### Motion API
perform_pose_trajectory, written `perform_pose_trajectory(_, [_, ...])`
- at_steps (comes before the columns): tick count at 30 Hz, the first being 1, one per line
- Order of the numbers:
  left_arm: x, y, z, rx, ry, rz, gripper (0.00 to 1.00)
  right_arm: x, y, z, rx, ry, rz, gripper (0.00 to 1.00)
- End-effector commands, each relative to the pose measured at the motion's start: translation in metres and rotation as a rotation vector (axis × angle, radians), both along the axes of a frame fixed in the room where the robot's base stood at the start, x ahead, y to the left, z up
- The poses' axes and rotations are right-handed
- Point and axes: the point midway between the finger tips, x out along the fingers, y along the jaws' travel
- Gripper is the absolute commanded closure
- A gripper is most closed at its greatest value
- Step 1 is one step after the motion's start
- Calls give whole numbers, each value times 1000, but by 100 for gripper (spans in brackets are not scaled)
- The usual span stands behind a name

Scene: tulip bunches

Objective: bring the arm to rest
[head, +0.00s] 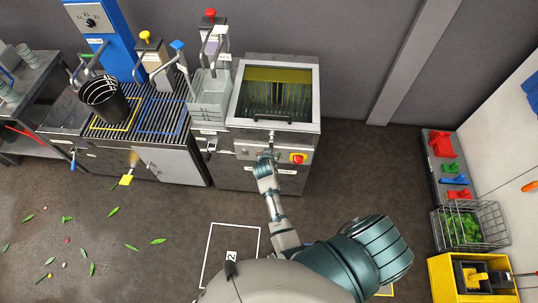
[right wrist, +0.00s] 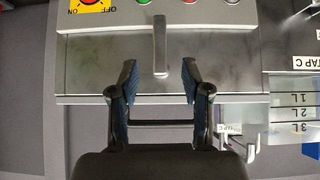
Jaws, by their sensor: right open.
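My right arm reaches up the middle of the head view to the front of a steel machine (head: 275,135) with an open top. My right gripper (head: 267,156) is small there, just in front of the machine's panel. In the right wrist view my right gripper (right wrist: 159,78) is open, with one dark finger on each side. A short metal handle (right wrist: 160,45) on the panel points toward the gap between the fingertips, with space on both sides; no contact shows. My left gripper is not in view.
A red knob on a yellow plate (head: 298,158) is right of the gripper. A grated bench with a black bucket (head: 103,98) stands left. A wire basket (head: 470,226) and yellow crate (head: 447,279) stand right. Leaves litter the floor at left; the floor right of the machine is clear.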

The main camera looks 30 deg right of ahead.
Motion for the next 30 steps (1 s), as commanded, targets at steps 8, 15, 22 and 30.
perform_pose_trajectory(8, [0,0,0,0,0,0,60,0,0,0,0,0,0,52])
perform_pose_trajectory(15, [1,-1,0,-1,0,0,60,-4,8,-19,-1,24,41,52])
perform_pose_trajectory(22, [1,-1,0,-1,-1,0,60,-63,58,-148,13,194,317,52])
perform_pose_trajectory(30, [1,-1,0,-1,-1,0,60,-231,89,-299,77,428,595,52])
